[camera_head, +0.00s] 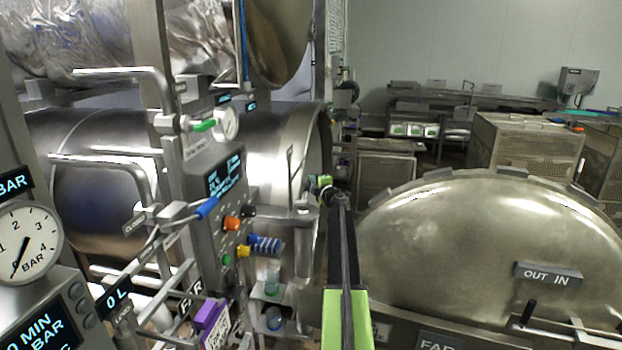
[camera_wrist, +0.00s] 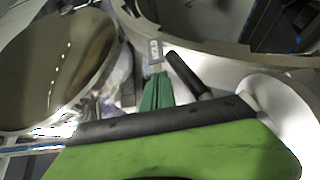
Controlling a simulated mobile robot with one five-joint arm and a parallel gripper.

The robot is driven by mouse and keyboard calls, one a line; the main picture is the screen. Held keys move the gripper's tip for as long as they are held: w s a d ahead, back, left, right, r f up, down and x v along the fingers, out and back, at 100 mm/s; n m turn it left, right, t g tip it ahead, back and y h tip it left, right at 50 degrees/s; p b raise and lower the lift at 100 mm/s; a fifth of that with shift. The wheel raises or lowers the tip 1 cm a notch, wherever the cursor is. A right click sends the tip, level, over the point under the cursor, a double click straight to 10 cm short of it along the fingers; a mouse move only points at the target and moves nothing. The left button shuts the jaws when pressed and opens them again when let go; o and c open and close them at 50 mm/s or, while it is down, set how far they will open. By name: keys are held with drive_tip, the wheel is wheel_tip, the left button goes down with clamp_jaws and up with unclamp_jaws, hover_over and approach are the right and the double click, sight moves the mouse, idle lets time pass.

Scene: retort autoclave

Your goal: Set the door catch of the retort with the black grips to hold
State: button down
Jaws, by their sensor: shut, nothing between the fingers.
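In the wrist view my gripper (camera_wrist: 158,78) shows as two green fingers closed together, with nothing between them. A black grip (camera_wrist: 187,74) on a rod stands just right of the fingertips; I cannot tell whether they touch. A small pale plate (camera_wrist: 155,51) with a slot or mark lies just beyond the tips, by a round metal rim. In the head view my arm reaches forward, with green at its far end (camera_head: 321,182) near the left retort's mouth (camera_head: 316,150). The right door (camera_head: 470,240) carries an "OUT IN" plate (camera_head: 547,274) and a black grip (camera_head: 528,312).
At the left are a control panel (camera_head: 222,200), a blue-gripped lever (camera_head: 207,208), pipes and a pressure gauge (camera_head: 25,243). Perforated crates (camera_head: 520,145) stand behind the right door. The wrist view shows an open dark vessel mouth (camera_wrist: 275,25) at the upper right.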

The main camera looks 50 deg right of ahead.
drive_tip(key=v, duration=1.5)
